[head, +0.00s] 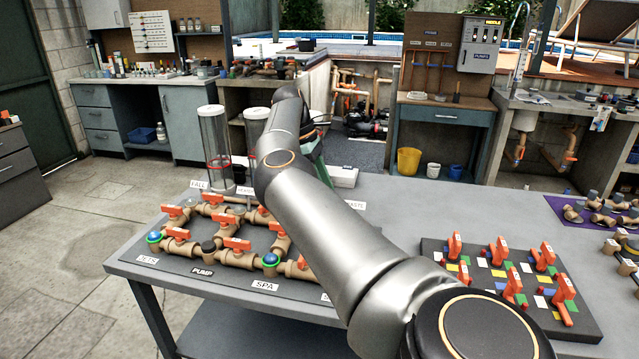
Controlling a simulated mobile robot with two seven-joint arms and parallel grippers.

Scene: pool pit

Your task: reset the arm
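My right arm (340,230) comes in from the lower right and reaches up and away over the table (400,205). Its far end bends near the clear cylinders. The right gripper cannot be made out and seems hidden behind the arm. My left arm and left gripper do not show. Under and left of the arm lies a board of tan pipes with orange valve handles (237,244), with labels such as PUMP and SPA. The arm covers the right part of this board.
A dark board with several orange levers (501,250) stands close right of my arm. Two clear cylinders (215,140) stand at the table's far left. Fittings lie on a purple mat (560,206) at right. The middle right tabletop is clear. Workbenches (445,115) stand behind.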

